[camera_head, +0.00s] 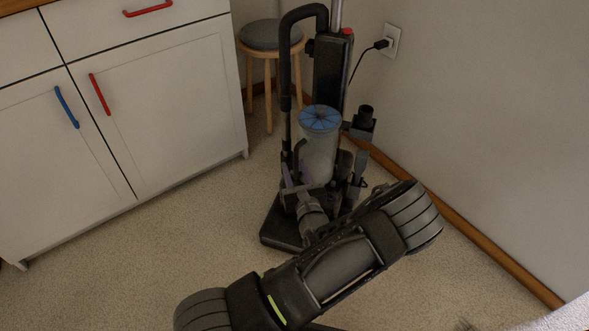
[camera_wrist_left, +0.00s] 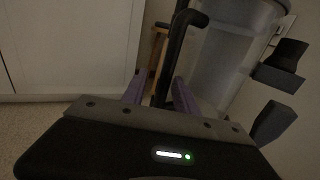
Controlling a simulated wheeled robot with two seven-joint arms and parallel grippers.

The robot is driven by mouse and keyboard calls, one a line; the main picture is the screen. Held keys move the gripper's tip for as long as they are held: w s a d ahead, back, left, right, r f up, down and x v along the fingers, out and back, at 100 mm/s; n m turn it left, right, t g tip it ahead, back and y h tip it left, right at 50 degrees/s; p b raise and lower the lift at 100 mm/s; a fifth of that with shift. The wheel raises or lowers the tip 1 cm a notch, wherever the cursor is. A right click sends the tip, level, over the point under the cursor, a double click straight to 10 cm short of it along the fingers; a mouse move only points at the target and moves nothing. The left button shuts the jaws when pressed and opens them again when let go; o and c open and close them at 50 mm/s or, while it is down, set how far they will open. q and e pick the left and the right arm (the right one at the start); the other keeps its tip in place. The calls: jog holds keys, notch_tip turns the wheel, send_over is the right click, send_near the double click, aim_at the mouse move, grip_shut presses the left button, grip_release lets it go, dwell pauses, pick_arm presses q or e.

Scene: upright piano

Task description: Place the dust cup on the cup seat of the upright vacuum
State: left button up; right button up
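The dust cup (camera_head: 318,160) is a translucent grey cylinder with a blue lid and a dark handle on its left side. It stands upright against the front of the dark upright vacuum (camera_head: 331,70). My left gripper (camera_head: 295,180) is low at the cup's left, its purple fingers apart. In the left wrist view, the dark handle (camera_wrist_left: 180,45) runs down between or just beyond the fingers, with a gap beside the left finger. The dust cup (camera_wrist_left: 225,55) fills the upper right there. The cup seat is hidden, so I cannot tell whether the cup's bottom touches it. My right gripper is out of view.
A white cabinet (camera_head: 165,110) with red and blue handles stands at the left. A round stool (camera_head: 268,36) is behind the vacuum. A wall outlet (camera_head: 392,42) holds a plugged cord. The wall is close on the right. Carpet is free at the left front.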

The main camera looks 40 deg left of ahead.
pick_arm(q)
jog(key=shift+r, duration=0.1)
jog(key=shift+s+d+r, duration=0.1)
jog(key=shift+d, duration=0.1)
jog(key=p+v, duration=0.3)
jog(key=v, duration=0.8)
jog(key=shift+s+d+p, duration=0.2)
jog(key=shift+s+p, duration=0.1)
dwell(0.8)
